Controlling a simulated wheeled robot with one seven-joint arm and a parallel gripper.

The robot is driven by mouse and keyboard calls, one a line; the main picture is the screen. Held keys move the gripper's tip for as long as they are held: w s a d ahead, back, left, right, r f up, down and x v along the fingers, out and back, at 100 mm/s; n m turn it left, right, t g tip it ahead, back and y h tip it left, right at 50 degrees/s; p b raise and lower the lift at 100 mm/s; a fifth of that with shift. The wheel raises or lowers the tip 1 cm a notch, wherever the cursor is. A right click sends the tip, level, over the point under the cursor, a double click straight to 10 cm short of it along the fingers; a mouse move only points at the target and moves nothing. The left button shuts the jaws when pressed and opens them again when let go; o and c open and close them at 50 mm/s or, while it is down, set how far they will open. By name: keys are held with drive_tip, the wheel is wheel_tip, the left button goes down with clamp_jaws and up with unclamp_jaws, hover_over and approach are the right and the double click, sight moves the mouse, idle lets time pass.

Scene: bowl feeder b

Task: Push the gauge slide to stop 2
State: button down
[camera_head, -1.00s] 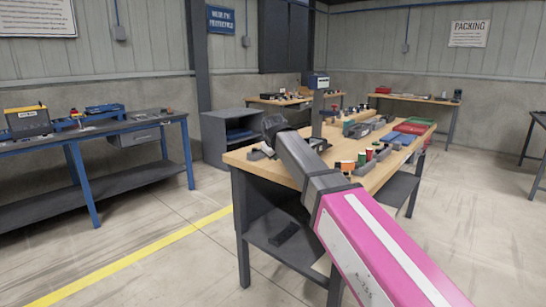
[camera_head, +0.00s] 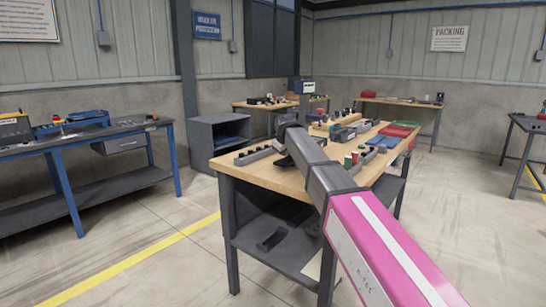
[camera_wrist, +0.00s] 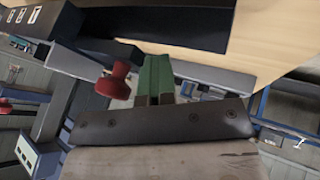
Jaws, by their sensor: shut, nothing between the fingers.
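My gripper (camera_wrist: 156,82) shows in the wrist view, with two narrow green and grey parts close together beyond a dark plate, which look like its shut fingers. A red knob (camera_wrist: 115,80) is just left of them, apart from them as far as I can tell. In the head view my arm reaches over the wooden workbench (camera_head: 236,170), its dark end above the bench top; the fingertips are hidden there. A grey rail with dark knobs (camera_head: 257,155) lies at the bench's left end. I cannot tell which part is the gauge slide or where stop 2 is.
Red and green cylinders (camera_head: 352,160) stand on the bench right of my arm. Blue and red trays (camera_head: 398,130) lie farther back. A blue-framed bench (camera_head: 100,130) stands left and a grey cabinet (camera_head: 218,140) behind. The floor between is clear.

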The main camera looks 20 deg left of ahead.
drive_tip(key=w+d, duration=0.1)
drive_tip(key=w, duration=0.2)
drive_tip(key=w+d, duration=0.1)
drive_tip(key=w, duration=0.2)
drive_tip(key=w+d, duration=0.1)
drive_tip(key=w, duration=0.2)
drive_tip(key=shift+d, duration=0.3)
drive_tip(key=shift+s, duration=0.2)
